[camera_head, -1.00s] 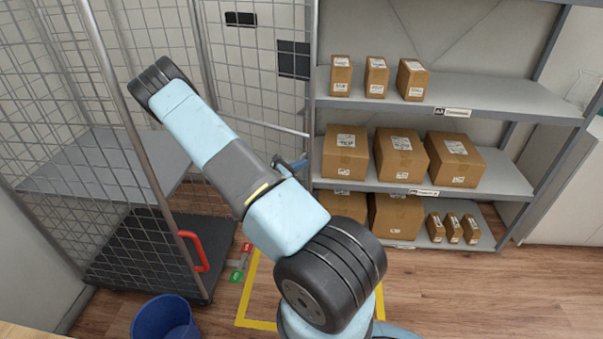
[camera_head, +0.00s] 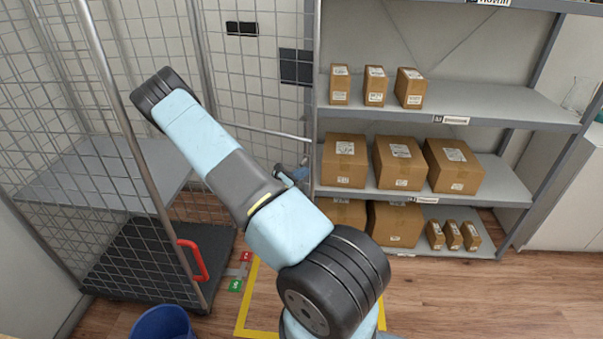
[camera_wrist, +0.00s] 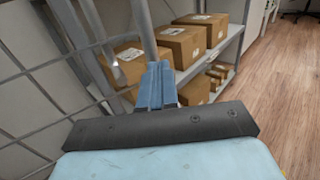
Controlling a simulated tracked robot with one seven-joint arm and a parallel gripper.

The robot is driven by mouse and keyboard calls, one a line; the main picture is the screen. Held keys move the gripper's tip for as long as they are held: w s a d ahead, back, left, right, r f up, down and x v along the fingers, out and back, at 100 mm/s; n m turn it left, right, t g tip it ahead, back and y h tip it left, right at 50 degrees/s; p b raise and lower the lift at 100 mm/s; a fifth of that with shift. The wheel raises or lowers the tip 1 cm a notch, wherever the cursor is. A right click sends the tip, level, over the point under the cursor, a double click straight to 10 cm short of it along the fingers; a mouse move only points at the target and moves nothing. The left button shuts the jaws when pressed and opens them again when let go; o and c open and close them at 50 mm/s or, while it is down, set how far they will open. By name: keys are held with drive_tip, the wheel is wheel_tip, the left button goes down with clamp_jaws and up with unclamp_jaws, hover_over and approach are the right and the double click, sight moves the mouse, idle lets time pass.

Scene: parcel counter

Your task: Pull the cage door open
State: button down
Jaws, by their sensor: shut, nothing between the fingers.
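The wire roll cage (camera_head: 150,190) stands at the left, with a grey shelf inside and a dark base. A mesh panel that looks like its door (camera_head: 262,112) extends right from a rear post, towards the shelf rack; it appears swung out from the cage. Its lower bar shows above my gripper. My gripper (camera_head: 301,170) is mostly hidden behind my arm; a bit of blue shows near the panel's lower right end. In the wrist view my gripper (camera_wrist: 158,70) is shut and empty, close beside grey upright bars. I cannot tell whether it touches them.
A shelf rack (camera_head: 450,115) with several cardboard boxes (camera_head: 399,160) stands at the right, close to the gripper. A red lever (camera_head: 196,260) sits low on the cage. A blue bin (camera_head: 162,324) is at the front. Floor (camera_head: 470,300) is free at the right.

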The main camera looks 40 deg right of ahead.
drive_tip(key=s+a, duration=0.5)
drive_tip(key=a, duration=0.5)
drive_tip(key=shift+s+a, duration=0.35)
drive_tip(key=shift+s, duration=0.05)
drive_tip(key=s+a+r+m+t+y, duration=0.1)
drive_tip(key=s+a+r+m+y, duration=0.5)
drive_tip(key=r, duration=0.8)
drive_tip(key=s+a+r+m+t+y, duration=0.2)
drive_tip(key=s+a+r+m+y, duration=0.4)
drive_tip(key=r, duration=0.8)
drive_tip(key=s+a+r+m+t+y, duration=0.2)
drive_tip(key=s+a+r+m+y, duration=0.4)
drive_tip(key=r, duration=0.8)
drive_tip(key=shift+s+a, duration=1.55)
drive_tip(key=shift+a, duration=0.55)
